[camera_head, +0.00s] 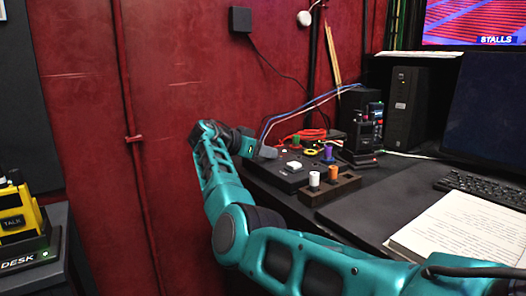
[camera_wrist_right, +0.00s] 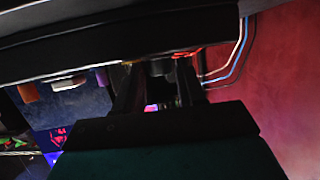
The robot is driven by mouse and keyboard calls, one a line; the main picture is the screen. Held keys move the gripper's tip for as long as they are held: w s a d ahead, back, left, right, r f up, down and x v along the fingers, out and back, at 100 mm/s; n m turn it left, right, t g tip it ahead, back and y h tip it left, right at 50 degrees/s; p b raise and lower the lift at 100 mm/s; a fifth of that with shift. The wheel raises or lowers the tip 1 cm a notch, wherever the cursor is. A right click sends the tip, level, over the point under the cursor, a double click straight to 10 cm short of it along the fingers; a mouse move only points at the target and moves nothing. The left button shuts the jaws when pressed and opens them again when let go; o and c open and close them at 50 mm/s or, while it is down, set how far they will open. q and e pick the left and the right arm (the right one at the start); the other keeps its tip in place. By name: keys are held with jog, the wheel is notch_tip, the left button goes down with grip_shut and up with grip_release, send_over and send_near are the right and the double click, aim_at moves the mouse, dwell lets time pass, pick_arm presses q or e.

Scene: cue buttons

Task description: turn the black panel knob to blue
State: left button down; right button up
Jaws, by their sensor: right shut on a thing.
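The black control panel (camera_head: 286,179) sits on the near left corner of the dark desk, with a white square button (camera_head: 293,165) on top. My right gripper (camera_head: 266,151) reaches in over the panel's left side and is shut on the black panel knob, which the fingers hide in the head view. In the right wrist view the two dark fingers of my right gripper (camera_wrist_right: 157,78) meet the dark panel (camera_wrist_right: 110,45); the knob between them is too dark to make out. The knob's pointer and the blue mark cannot be read. My left gripper is not in view.
A brown block (camera_head: 330,191) with a white peg (camera_head: 314,180) and an orange peg (camera_head: 333,173) stands right of the panel. A purple peg (camera_head: 328,153) and red cable (camera_head: 304,134) lie behind. An open book (camera_head: 465,228) and keyboard (camera_head: 485,188) occupy the right.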

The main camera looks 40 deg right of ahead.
jog(key=o, duration=0.9)
jog(key=shift+d, duration=0.1)
jog(key=p+v, duration=0.1)
jog(key=v, duration=1.2)
jog(key=shift+p, duration=0.3)
